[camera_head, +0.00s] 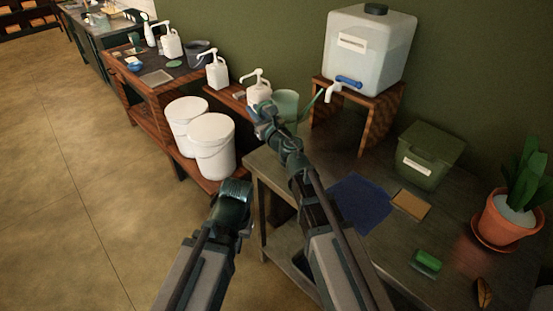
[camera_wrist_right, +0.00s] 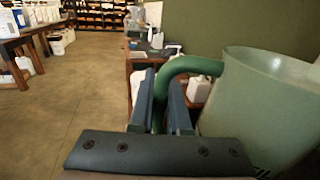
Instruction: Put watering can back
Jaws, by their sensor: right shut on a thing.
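The pale green watering can (camera_head: 288,102) is in the head view, just left of the wooden stand, with its thin spout pointing right. My right gripper (camera_head: 264,116) is at its left side. In the right wrist view the fingers (camera_wrist_right: 162,106) are shut on the dark green handle, and the large can body (camera_wrist_right: 262,108) stands right of them. The can's base is hidden behind my arm, so I cannot tell whether it touches a surface. My left gripper (camera_head: 233,197) is low, left of the table edge, away from the can; its jaws are not clear.
A water tank with a tap (camera_head: 368,50) stands on a wooden stand (camera_head: 378,118) at the back. The grey table (camera_head: 345,245) holds a blue cloth (camera_head: 360,198), a green bin (camera_head: 428,158) and a potted plant (camera_head: 512,215). White buckets (camera_head: 212,150) and pump bottles (camera_head: 217,72) stand left.

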